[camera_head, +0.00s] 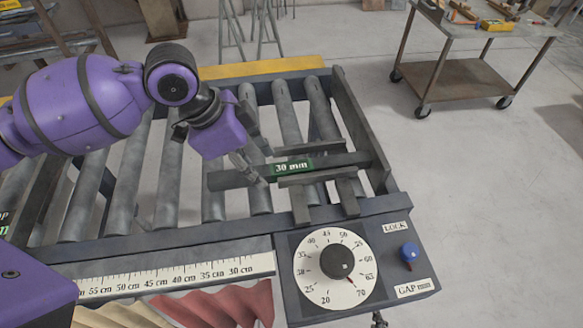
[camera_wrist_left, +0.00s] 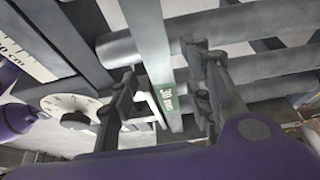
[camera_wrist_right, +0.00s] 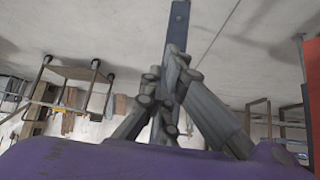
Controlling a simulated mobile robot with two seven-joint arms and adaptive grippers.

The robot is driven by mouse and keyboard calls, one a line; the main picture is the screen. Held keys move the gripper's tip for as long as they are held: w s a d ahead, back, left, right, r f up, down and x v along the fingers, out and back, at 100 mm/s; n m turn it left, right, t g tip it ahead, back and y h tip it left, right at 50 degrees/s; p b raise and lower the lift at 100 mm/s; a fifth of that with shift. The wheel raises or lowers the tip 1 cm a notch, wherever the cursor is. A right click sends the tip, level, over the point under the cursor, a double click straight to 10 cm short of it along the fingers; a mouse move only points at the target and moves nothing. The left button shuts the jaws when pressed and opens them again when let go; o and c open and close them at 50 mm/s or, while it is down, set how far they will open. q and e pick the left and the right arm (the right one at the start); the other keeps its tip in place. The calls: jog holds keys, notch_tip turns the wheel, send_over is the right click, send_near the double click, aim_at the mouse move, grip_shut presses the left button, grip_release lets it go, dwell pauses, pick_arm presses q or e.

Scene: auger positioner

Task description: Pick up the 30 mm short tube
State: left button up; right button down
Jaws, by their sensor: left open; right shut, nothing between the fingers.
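The 30 mm short tube (camera_head: 340,161) is a grey bar with a green "30 mm" label. It lies across the rollers in the head view, its right end among dark bars of the positioner. My left gripper (camera_head: 254,164) is open above its left part. In the left wrist view the tube (camera_wrist_left: 148,38) runs between the two spread fingers (camera_wrist_left: 163,105), with clear gaps on both sides. Whether the fingertips reach down beside it I cannot tell. My right gripper (camera_wrist_right: 170,62) is shut and empty in the right wrist view.
The roller bed (camera_head: 165,180) has a dark side rail at right. A dial (camera_head: 318,290), a blue lock knob (camera_head: 409,252) and a ruler (camera_head: 170,275) are at its front. A tool trolley (camera_head: 480,45) stands at back right. The floor between is clear.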

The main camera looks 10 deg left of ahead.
pick_arm(q)
jog(key=shift+x, duration=0.8)
grip_shut()
jog(key=shift+r, duration=0.1)
